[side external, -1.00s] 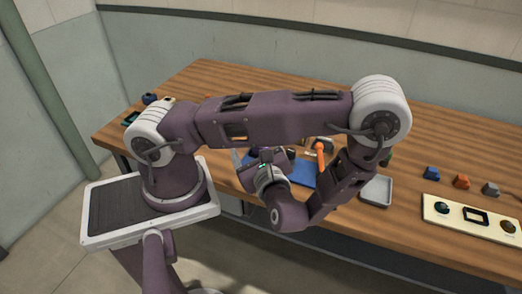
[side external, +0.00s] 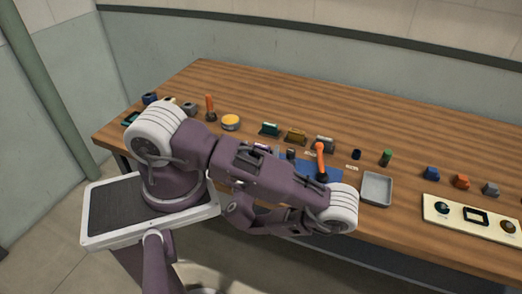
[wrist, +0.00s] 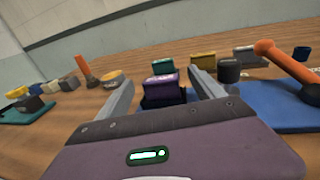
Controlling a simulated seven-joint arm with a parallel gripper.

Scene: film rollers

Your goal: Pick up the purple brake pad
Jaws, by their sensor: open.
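In the wrist view, the purple brake pad (wrist: 162,87) stands upright in a dark holder just beyond my gripper. My gripper (wrist: 162,79) is open, with one grey finger to the left of the pad and one to the right. Nothing is held. I cannot tell how far the fingertips reach along the pad. In the side view, my arm hides most of the gripper and the pad.
A green block (wrist: 163,65) stands behind the pad and a yellow one (wrist: 202,60) right of it. A dark cylinder (wrist: 229,71) and an orange lever (wrist: 287,64) on a blue mat (wrist: 268,113) are at right. A grey tray (side external: 376,188) lies near the table's front edge.

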